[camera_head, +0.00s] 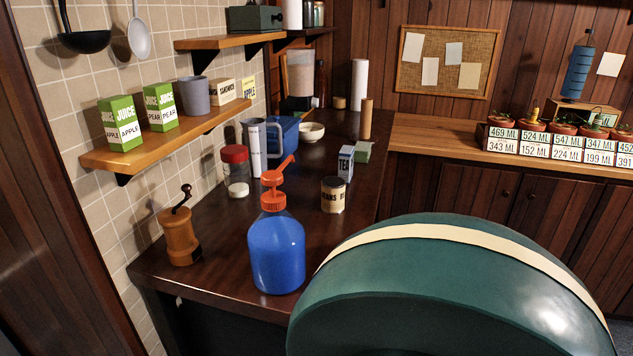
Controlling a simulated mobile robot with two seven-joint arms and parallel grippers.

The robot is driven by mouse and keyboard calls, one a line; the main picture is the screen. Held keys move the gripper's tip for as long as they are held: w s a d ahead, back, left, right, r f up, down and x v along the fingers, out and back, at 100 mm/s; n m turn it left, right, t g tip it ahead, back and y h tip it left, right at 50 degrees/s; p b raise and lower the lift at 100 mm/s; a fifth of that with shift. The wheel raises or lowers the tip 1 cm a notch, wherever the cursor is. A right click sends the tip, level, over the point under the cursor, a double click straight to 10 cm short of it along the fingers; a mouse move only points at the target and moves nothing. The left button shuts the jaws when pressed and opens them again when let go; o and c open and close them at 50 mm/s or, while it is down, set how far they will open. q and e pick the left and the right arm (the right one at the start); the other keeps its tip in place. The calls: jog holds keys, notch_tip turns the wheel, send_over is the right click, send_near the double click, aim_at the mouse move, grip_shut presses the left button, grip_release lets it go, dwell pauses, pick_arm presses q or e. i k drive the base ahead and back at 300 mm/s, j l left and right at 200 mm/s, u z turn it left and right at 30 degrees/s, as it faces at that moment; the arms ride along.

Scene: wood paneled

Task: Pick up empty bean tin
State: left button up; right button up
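The bean tin (333,196) stands upright on the dark wooden counter (225,275), right of the blue pump bottle. It has a cream label with dark letters reading "BEANS". Its top looks dark, and I cannot tell from here whether it is empty. Neither of my grippers shows in the head view, so nothing is seen touching the tin.
A blue bottle with an orange pump (277,250) stands in front of the tin. A tea box (345,163) is behind it. A wooden grinder (180,235) and red-lidded jar (236,168) are left. A large green rounded object (450,300) fills the lower right.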

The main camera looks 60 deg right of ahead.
aim_at(334, 187)
jog(key=i+z, duration=0.2)
jog(key=z, duration=3.15)
